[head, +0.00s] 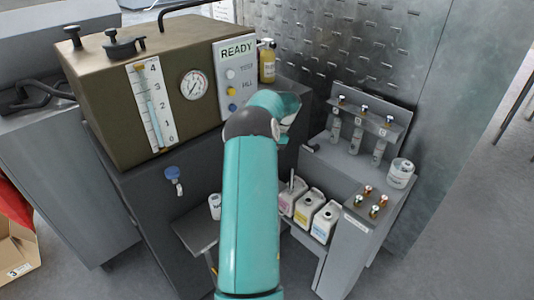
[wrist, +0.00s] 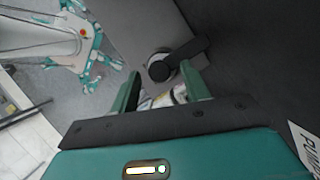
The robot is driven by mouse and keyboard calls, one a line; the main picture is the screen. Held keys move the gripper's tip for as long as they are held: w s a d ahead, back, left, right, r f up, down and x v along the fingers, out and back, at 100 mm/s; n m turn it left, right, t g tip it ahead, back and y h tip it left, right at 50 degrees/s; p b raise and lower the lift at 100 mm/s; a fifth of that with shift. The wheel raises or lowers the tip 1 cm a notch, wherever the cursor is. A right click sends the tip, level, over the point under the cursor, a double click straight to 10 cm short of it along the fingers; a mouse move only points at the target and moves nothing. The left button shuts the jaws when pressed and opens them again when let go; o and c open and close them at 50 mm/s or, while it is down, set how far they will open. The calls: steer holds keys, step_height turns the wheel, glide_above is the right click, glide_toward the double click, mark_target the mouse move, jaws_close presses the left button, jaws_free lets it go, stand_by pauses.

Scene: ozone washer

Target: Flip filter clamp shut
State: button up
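In the wrist view my gripper (wrist: 162,70) is open, with its two green fingers apart. A dark round fitting with a black lever (wrist: 188,50), which looks like the filter clamp, shows just beyond and between the fingertips. Its lever sticks out toward the upper right. I cannot tell whether a finger touches it, and nothing is clearly held. In the head view my teal arm reaches up the middle and bends away, and my gripper and the clamp are not clearly seen there.
A brown washer tank (head: 130,85) with a gauge (head: 194,86) and a READY panel (head: 236,80) stands at the left. A grey shelf unit (head: 350,165) with small bottles is at the right. Several white jugs (head: 308,209) stand low beside my arm. A yellow bottle (head: 267,62) is behind.

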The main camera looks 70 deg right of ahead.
steer(key=v, duration=1.3)
steer(key=shift+r, duration=0.4)
steer(key=shift+s+d, duration=0.1)
